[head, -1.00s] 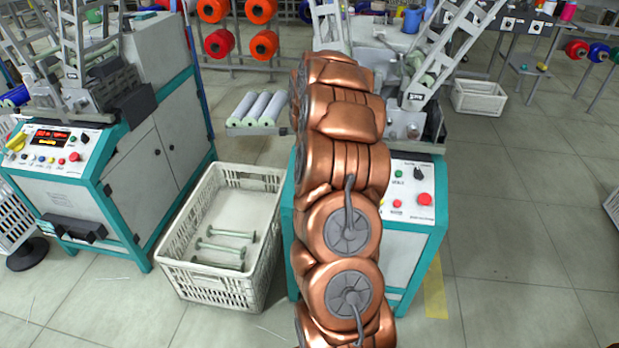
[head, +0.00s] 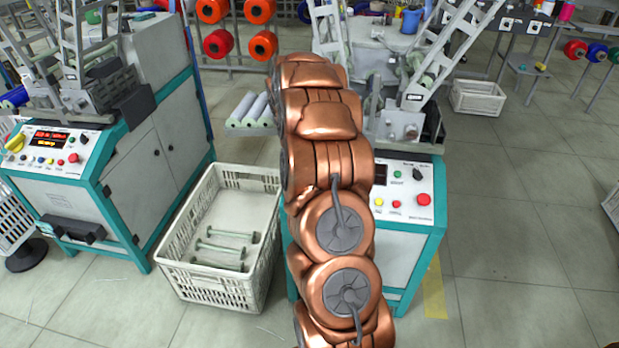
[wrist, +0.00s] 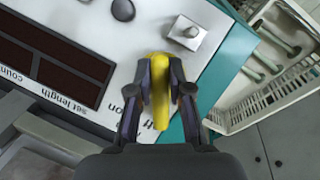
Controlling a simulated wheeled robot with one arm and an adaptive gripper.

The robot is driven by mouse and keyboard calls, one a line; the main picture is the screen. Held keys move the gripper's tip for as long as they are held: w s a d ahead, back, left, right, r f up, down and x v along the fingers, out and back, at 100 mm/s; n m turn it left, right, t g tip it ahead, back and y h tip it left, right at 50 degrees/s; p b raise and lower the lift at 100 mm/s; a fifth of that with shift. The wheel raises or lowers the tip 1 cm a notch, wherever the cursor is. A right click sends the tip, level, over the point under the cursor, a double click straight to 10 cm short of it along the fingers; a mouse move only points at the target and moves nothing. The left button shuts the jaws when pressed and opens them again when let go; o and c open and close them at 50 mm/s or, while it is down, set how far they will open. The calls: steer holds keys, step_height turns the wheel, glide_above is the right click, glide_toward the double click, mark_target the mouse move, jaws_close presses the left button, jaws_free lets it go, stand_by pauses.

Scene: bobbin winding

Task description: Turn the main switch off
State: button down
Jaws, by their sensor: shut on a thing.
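The main switch is a yellow handle (wrist: 158,66) on the white panel of the right-hand machine. In the wrist view my gripper (wrist: 160,92) is closed around it, one dark finger on each side. The handle runs roughly up and down in that view; whether it stands at on or off I cannot tell. In the head view my copper arm hides both the switch and my gripper. The right part of the control panel (head: 408,184) shows beside the arm.
Beside the handle are a silver toggle (wrist: 187,32), a black knob (wrist: 123,10) and dark displays (wrist: 50,60). A white crate (head: 215,285) with several bobbins stands left of the machine. Another machine with its own yellow switch (head: 15,142) stands at left.

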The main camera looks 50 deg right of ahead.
steer(key=shift+s, duration=0.1)
steer(key=c, duration=1.1)
jaws_free()
steer(key=v, duration=1.2)
